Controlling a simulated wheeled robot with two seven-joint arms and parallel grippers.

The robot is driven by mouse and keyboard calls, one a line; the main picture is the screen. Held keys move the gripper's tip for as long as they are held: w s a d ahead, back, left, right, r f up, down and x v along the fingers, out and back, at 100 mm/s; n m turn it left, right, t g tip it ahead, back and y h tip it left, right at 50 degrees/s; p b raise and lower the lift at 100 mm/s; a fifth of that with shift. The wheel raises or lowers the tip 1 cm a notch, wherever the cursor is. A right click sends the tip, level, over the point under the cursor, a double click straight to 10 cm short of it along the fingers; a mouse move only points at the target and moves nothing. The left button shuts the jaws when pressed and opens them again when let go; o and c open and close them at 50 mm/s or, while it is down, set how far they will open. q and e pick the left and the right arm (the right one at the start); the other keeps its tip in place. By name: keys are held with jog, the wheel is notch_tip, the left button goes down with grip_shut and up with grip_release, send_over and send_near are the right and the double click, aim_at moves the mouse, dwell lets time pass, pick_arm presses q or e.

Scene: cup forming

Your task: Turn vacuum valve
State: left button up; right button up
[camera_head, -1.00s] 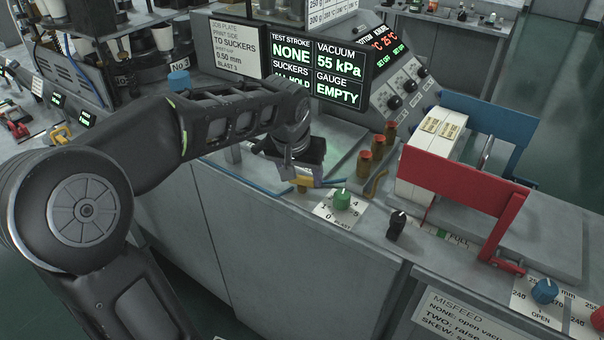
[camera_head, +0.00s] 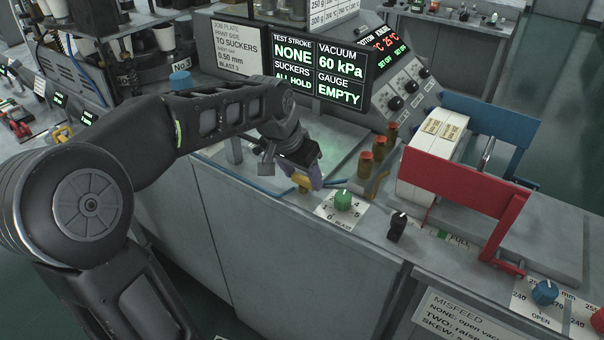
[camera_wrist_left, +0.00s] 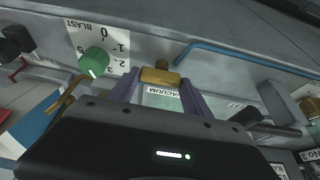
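The vacuum valve has a brass-yellow handle (camera_head: 302,183) on the bench front, left of the green blast knob (camera_head: 343,199). In the left wrist view, the yellow handle (camera_wrist_left: 160,76) spans the gap between two purple fingers, and a "VACUUM" label (camera_wrist_left: 165,93) shows below it. My left gripper (camera_head: 306,180) is at the valve, with its fingers against both ends of the handle. The contact is partly hidden in the head view. The display (camera_head: 318,68) reads vacuum 60 kPa, test stroke NONE, suckers ALL HOLD, gauge EMPTY. My right gripper is not in view.
A black knob (camera_head: 397,226) stands right of the green knob. A red guard (camera_head: 462,190) and white blank stack (camera_head: 432,150) are further right. A blue hose (camera_head: 255,185) runs along the bench left of the valve.

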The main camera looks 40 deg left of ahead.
pick_arm(q)
jog(key=o, duration=0.4)
jog(key=shift+v, duration=3.9)
jog(key=shift+s, duration=0.1)
